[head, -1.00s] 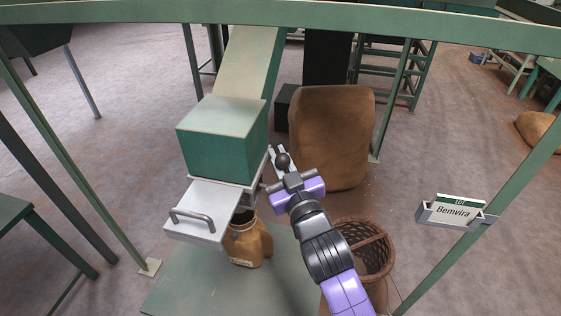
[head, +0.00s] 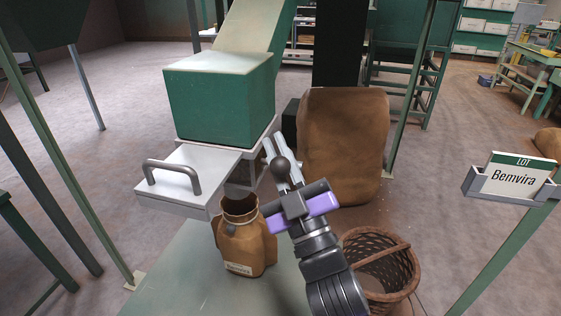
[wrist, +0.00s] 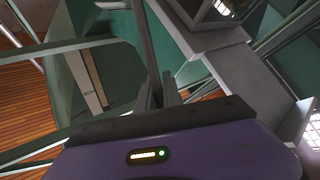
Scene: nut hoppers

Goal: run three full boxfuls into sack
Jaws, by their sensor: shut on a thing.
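The green box (head: 222,108) stands below the sloping green chute (head: 248,35). A pale metal slide (head: 185,200) with a grey bar handle (head: 172,176) sticks out to the left beneath it. A small open-mouthed brown sack (head: 247,250) with a pale label stands upright under the metal outlet; its contents are hidden. My gripper (head: 275,152) is at the right of the outlet, shut on a dark round knob (head: 281,168). The wrist view shows my gripper's dark fingers (wrist: 155,85) pointing up among metal and green parts; the knob cannot be made out there.
A large full brown sack (head: 343,145) stands behind my gripper. A wicker basket (head: 405,290) is on the floor at lower right. A sign reading "Bemvira" (head: 518,180) hangs on the right post. Green frame posts stand on both sides.

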